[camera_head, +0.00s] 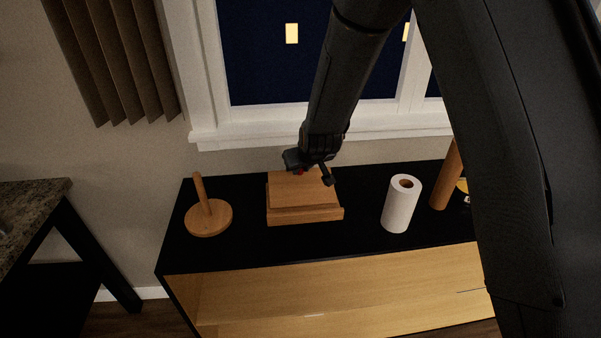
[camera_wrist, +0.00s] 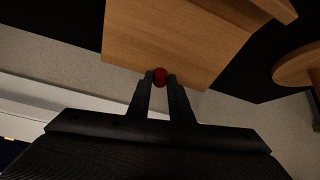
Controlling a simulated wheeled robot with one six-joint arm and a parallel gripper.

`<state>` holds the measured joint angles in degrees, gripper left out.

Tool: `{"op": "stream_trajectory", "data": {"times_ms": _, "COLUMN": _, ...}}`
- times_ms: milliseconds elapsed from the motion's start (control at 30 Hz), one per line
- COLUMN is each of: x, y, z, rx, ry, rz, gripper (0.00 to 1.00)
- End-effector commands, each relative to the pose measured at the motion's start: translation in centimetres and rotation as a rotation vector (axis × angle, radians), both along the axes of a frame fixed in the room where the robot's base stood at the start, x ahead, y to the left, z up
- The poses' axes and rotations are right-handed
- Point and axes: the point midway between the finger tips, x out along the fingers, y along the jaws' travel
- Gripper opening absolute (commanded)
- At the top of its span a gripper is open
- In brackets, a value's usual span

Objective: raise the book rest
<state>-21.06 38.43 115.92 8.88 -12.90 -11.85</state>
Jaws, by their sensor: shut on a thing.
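The wooden book rest (camera_head: 304,193) is on the black cabinet top, below the window. It has a flat board with a ledge along its front edge, and the board looks low, though its exact tilt is hard to tell. In the wrist view the board (camera_wrist: 180,42) fills the upper middle. A small red knob (camera_wrist: 160,76) sits at the board's edge. My gripper (camera_head: 304,171) is at the back edge of the rest, and its two fingers are shut on the red knob. My gripper hides part of that edge in the head view.
A wooden holder with an upright peg (camera_head: 208,217) stands left of the rest. A white paper roll (camera_head: 400,204) and a wooden cylinder (camera_head: 446,176) stand to the right. The window sill (camera_head: 235,138) is close behind. The black top (camera_head: 240,246) is clear in front.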

Motion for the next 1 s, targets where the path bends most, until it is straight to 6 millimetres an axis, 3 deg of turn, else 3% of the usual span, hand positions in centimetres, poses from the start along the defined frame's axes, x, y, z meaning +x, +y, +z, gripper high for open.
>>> {"op": "stream_trajectory", "data": {"times_ms": 700, "x": -6.8, "y": -0.8, "z": 1.8, "rx": -0.008, "ry": 0.024, "rz": 0.009, "gripper": 0.00}}
{"op": "stream_trajectory", "data": {"times_ms": 900, "x": -7.6, "y": -0.9, "z": 1.6, "rx": -0.004, "ry": -0.004, "rz": 0.011, "gripper": 0.00}}
{"op": "stream_trajectory", "data": {"times_ms": 1000, "x": -7.3, "y": -1.1, "z": 1.9, "rx": -0.001, "ry": -0.008, "rz": 0.007, "gripper": 0.16}}
